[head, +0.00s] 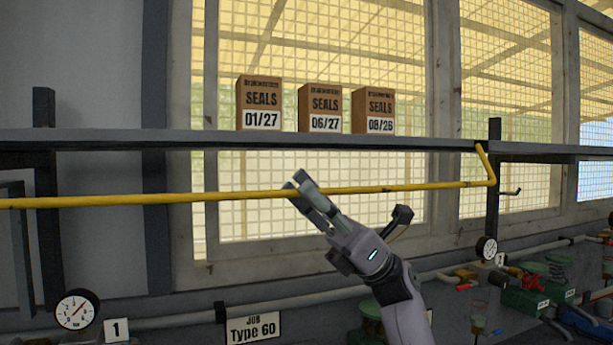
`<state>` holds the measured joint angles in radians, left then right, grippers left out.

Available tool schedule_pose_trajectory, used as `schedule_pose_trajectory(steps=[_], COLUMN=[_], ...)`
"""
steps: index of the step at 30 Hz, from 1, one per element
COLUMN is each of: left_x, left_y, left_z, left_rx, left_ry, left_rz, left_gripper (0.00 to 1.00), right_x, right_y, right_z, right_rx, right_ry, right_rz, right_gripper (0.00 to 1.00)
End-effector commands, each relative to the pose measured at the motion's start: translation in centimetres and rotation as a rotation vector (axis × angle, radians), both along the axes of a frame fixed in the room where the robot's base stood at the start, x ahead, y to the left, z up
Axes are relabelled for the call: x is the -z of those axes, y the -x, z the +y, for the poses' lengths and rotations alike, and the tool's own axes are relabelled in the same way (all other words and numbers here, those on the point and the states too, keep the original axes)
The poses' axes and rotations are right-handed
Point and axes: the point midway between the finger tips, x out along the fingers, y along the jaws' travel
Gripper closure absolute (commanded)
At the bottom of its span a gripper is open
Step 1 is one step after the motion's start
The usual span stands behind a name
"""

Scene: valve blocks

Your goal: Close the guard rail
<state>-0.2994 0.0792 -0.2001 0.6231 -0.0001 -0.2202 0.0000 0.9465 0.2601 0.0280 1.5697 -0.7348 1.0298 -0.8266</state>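The guard rail is a long yellow bar (140,199) that crosses the head view from the left edge to a bend at the right. The bar hangs below the shelf edge. My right gripper (352,196) is open, its fingers spread wide. One finger overlaps the middle of the bar in the picture; I cannot tell whether it touches. The other finger is to the right, below the bar. My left gripper is out of view.
Several boxes marked SEALS (259,103) stand on the dark shelf (200,139), in front of a mesh window. Below are a gauge (77,310), a smaller gauge (487,248), pipes (170,322) and a Type 60 sign (253,328). Valve parts (525,300) clutter the lower right.

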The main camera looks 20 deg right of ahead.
Motion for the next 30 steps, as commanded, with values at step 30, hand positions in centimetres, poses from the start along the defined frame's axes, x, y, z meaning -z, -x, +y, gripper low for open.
schedule_pose_trajectory(steps=[30], left_x=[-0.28], left_y=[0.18], left_z=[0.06], left_rx=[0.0], left_ry=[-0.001], left_rz=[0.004], left_gripper=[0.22], right_x=[-0.41], right_y=[0.04], right_z=[0.48], right_rx=[-0.001], right_ry=[0.001], right_rz=[0.001], right_gripper=[1.0])
